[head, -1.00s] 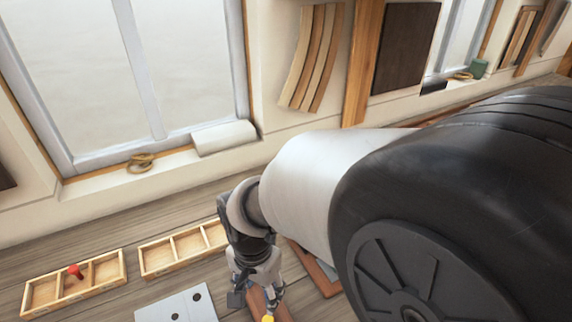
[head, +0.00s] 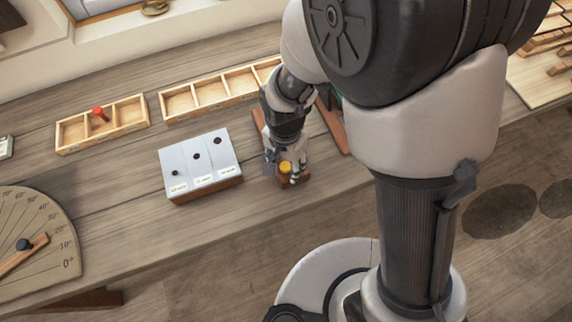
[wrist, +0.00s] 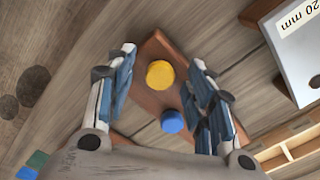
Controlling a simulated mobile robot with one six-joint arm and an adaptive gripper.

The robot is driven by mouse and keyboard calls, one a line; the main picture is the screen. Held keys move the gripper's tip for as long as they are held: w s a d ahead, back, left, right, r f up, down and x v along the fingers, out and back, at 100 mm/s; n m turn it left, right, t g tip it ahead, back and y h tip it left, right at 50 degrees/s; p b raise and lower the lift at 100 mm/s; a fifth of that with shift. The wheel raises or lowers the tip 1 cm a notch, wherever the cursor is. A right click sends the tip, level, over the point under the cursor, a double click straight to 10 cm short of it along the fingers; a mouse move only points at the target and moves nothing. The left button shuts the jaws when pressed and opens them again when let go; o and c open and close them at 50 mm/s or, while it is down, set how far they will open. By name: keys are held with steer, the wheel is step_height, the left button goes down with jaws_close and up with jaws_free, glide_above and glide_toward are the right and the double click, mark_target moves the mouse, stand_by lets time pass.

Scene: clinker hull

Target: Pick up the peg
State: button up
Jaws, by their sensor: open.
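A yellow peg (head: 285,166) stands in a brown wooden block (head: 304,179) on the bench. In the wrist view the yellow peg (wrist: 160,75) shows its round top, with a blue peg (wrist: 172,121) beside it in the same block (wrist: 150,103). My gripper (head: 284,171) is above the block, fingers spread. In the wrist view my gripper (wrist: 163,72) has one finger on each side of the pegs, with gaps between the fingers and the yellow peg. A red peg (head: 99,113) is in the small divided tray at the left.
A grey-topped gauge block (head: 205,160) with several holes and labels stands left of my gripper. Divided wooden trays (head: 126,125) lie behind it, one of them long (head: 209,102). A protractor board (head: 38,225) lies front left. The bench between is clear.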

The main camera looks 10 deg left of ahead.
steer(key=shift+f, duration=0.2)
steer(key=shift+c, duration=0.5)
steer(key=c, duration=0.8)
